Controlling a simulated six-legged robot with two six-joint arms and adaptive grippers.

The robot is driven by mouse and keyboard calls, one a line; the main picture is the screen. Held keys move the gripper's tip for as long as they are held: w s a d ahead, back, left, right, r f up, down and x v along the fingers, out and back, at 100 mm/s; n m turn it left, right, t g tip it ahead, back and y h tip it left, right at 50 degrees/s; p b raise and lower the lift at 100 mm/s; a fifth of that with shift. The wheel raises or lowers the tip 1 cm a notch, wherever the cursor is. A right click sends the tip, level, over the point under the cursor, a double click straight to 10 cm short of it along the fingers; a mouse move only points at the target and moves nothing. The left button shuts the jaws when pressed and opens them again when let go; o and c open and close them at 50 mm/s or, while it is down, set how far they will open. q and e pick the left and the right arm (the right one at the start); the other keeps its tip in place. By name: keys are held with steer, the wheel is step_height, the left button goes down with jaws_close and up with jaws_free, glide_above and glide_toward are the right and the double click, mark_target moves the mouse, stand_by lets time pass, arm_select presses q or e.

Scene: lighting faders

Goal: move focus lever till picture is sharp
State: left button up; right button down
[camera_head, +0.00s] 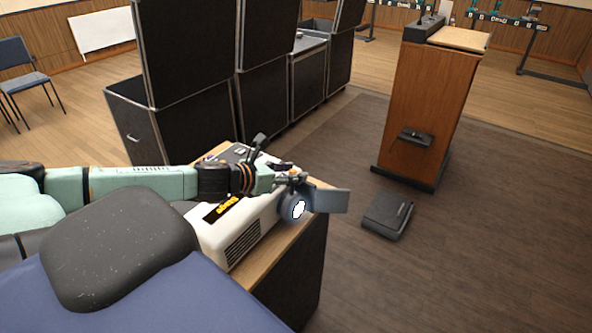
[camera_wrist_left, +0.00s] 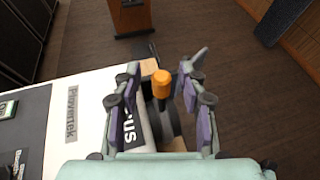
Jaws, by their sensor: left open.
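A white projector (camera_head: 243,226) stands on a wood-topped dark cabinet (camera_head: 291,262) in the head view. Its round lens (camera_head: 298,208) glows white at the front. In the left wrist view the focus lever shows as an orange knob (camera_wrist_left: 161,84) beside the projector's white body (camera_wrist_left: 86,112). My left gripper (camera_head: 289,172) is over the lens end of the projector. In the left wrist view its purple-padded fingers (camera_wrist_left: 160,74) are open, one on each side of the orange knob, with gaps visible. The lever's lower part is hard to make out. No projected picture is in view.
A grey flap (camera_head: 331,201) sticks out beside the lens. Tall black cases (camera_head: 190,60) stand behind the projector. A wooden lectern (camera_head: 430,115) and a dark box on the floor (camera_head: 388,215) are to the right. Floor between them is clear.

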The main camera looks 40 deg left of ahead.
arm_select(q)
steer(key=shift+x, duration=0.85)
steer(key=shift+s+a+r, duration=0.15)
steer(key=shift+s+r, duration=0.05)
steer(key=shift+s, duration=0.5)
steer(key=shift+c, duration=2.1)
steer(key=shift+w+d+f, duration=0.15)
steer(key=shift+w+d, duration=0.05)
steer(key=shift+w, duration=0.25)
steer(key=c, duration=0.4)
steer(key=shift+s+a, duration=0.1)
steer(key=shift+s, duration=0.15)
jaws_close()
